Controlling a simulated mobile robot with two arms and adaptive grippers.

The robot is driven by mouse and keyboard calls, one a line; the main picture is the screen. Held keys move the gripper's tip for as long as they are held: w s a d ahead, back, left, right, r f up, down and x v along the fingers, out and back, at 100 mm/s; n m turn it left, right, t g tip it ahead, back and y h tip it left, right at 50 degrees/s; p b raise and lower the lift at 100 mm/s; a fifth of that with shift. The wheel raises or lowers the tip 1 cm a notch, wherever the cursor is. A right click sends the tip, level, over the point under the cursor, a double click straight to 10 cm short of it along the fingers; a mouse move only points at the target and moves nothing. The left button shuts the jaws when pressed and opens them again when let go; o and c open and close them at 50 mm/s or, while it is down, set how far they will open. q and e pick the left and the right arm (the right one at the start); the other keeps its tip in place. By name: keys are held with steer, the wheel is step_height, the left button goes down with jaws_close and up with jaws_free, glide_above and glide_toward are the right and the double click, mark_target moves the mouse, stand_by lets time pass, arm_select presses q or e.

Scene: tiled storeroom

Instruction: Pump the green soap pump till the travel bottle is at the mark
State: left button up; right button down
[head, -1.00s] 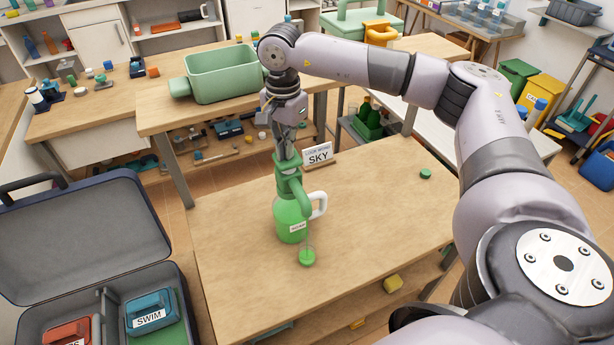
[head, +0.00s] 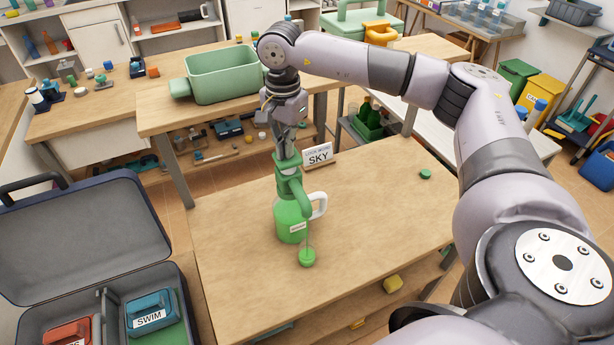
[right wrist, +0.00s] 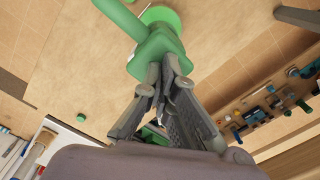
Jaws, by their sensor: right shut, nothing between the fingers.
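The green soap pump (head: 290,222) stands upright on the wooden table, with a white handle at its right side and a small label. Its green pump head (head: 290,183) has a spout bending toward the front; the head also shows in the right wrist view (right wrist: 152,50). A small clear travel bottle with green in its bottom (head: 307,258) appears to stand under the spout; its walls and mark are too faint to make out. My right gripper (head: 285,150) points down, shut and empty, with its fingertips at the top of the pump head. My left gripper is out of view.
A small green cap (head: 425,174) lies on the table (head: 370,230) at right. A SKY sign (head: 318,155) stands at the back edge. An open suitcase (head: 85,235) is at left. A green tub (head: 222,76) sits on the bench behind. The table's right half is mostly clear.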

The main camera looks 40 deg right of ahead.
steer(key=shift+r, duration=0.3)
steer(key=shift+f+b, duration=0.45)
steer(key=shift+f, duration=0.2)
steer(key=shift+r, duration=0.1)
steer(key=shift+r+p, duration=0.4)
steer(key=shift+r, duration=0.15)
steer(key=shift+f+b, duration=0.75)
steer(key=shift+f, duration=0.25)
stand_by(0.6)
steer(key=shift+r, duration=0.1)
